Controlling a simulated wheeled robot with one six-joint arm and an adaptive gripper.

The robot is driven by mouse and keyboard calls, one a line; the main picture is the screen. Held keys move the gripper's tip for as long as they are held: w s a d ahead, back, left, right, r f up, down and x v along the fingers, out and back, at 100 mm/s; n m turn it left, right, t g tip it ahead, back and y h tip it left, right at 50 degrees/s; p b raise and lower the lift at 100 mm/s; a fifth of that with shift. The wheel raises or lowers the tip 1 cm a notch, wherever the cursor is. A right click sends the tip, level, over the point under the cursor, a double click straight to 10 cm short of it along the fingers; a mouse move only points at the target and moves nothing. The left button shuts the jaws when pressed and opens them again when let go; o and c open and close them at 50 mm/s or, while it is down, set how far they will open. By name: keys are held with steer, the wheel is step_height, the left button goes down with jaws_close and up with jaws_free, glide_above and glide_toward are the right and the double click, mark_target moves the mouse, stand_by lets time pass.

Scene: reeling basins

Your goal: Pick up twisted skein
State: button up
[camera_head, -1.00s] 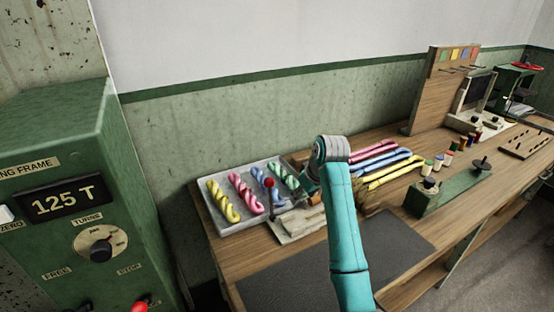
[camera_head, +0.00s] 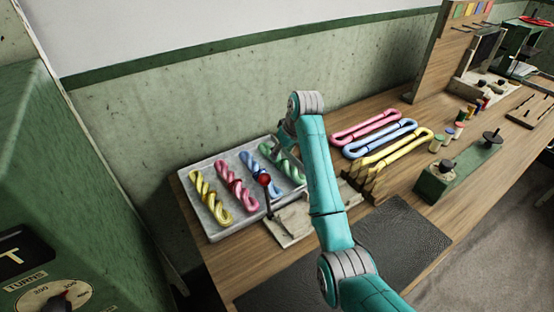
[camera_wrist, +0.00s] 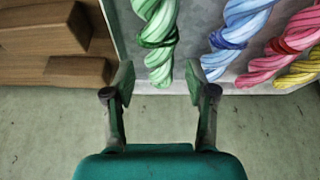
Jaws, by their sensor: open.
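Twisted skeins lie side by side in a shallow grey tray (camera_head: 212,232): yellow (camera_head: 210,198), pink (camera_head: 237,187), blue (camera_head: 262,173) and green (camera_head: 284,164). The green skein is partly hidden by my arm in the head view. In the wrist view, the green skein (camera_wrist: 157,40) runs down towards my gripper (camera_wrist: 160,80). My gripper is open and empty; the lower end of the green skein shows between its fingertips. The blue skein (camera_wrist: 240,28) and pink skein (camera_wrist: 275,55) lie to the right.
Untwisted pink (camera_head: 365,127), blue (camera_head: 380,138) and yellow (camera_head: 397,149) skeins lie right of my arm. A red-knobbed lever (camera_head: 265,180) stands before the tray. Wooden blocks (camera_wrist: 45,28) lie beside the tray. The wall (camera_head: 200,120) is close behind. A dark mat (camera_head: 395,235) lies in front.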

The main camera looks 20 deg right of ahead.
steer(key=shift+x, duration=2.85)
steer(key=shift+w, duration=0.2)
steer(key=shift+c, duration=0.2)
steer(key=shift+r, duration=0.1)
steer(key=c, duration=0.9)
